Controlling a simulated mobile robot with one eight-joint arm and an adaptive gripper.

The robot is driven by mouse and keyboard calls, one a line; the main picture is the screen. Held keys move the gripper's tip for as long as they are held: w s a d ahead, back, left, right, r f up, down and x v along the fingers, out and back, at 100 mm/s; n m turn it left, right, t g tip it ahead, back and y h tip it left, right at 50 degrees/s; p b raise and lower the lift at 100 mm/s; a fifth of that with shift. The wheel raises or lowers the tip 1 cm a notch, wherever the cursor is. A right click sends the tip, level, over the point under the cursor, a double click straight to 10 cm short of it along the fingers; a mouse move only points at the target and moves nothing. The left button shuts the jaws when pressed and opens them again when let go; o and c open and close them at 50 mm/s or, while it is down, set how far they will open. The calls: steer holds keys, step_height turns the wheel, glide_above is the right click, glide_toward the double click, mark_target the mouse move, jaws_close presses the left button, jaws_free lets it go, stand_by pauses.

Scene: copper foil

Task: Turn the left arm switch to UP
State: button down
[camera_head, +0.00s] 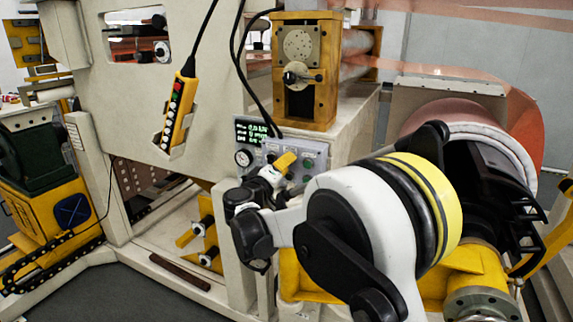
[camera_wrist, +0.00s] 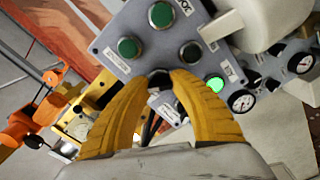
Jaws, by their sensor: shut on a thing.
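The grey control panel (camera_head: 247,128) stands below the yellow roller housing, with a lit display and a round gauge. In the wrist view the panel (camera_wrist: 138,20) is tilted, with several green buttons and one lit green lamp. My gripper (camera_head: 281,165) is at the panel's front, its yellow fingers covering part of it. In the wrist view, my gripper (camera_wrist: 160,76) is shut on a small dark switch knob (camera_wrist: 159,81), with a fingertip on each side. Most of the knob is hidden by the fingers. Its label and its setting cannot be read.
A yellow hanging pendant (camera_head: 177,108) with buttons is left of the panel. The yellow roller housing (camera_head: 297,111) rises right above it. A copper-coloured roll (camera_head: 440,117) is at the right. Round gauges (camera_wrist: 242,101) sit near the fingers in the wrist view.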

steer(key=c, duration=1.1)
jaws_free()
steer(key=v, duration=1.2)
